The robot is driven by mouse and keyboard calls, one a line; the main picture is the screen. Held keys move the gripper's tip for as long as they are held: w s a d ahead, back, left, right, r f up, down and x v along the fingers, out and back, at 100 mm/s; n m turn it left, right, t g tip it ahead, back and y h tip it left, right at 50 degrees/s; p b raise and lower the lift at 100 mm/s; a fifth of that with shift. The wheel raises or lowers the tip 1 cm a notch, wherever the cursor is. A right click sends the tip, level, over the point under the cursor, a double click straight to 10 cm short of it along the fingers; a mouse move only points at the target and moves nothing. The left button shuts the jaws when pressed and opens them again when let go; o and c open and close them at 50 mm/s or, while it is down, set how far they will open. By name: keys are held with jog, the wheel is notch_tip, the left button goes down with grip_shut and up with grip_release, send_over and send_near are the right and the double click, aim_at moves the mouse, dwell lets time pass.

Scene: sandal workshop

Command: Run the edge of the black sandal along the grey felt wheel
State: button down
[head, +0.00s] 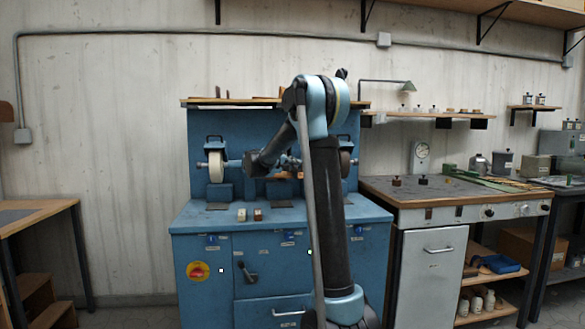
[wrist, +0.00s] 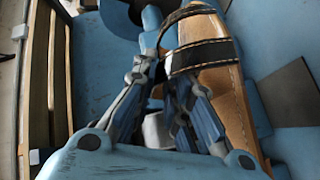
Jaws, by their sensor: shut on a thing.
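My gripper (wrist: 165,72) is shut on the black sandal (wrist: 228,92), which has black straps and a tan sole with pale stitching. The sandal fills the right middle of the wrist view, its strap area beside the fingers. In the head view my gripper (head: 287,164) is in front of the blue machine, between its two wheels, and the sandal is mostly hidden by my arm. A pale cream wheel (head: 216,167) is on the machine's left. A darker wheel (head: 345,163) on the right is partly behind my arm. I cannot tell which is the grey felt one.
The blue machine (head: 205,251) has a sloping front ledge with a white block (head: 241,214) and a brown block (head: 258,214). A workbench (head: 400,203) stands to the right, and a wooden table (head: 38,211) to the left. A shelf lines the machine's top.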

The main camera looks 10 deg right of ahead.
jog(key=shift+w+d, duration=0.2)
jog(key=shift+d, duration=0.65)
dwell(0.4)
jog(key=d, duration=0.8)
jog(key=shift+w+d, duration=0.25)
dwell(5.7)
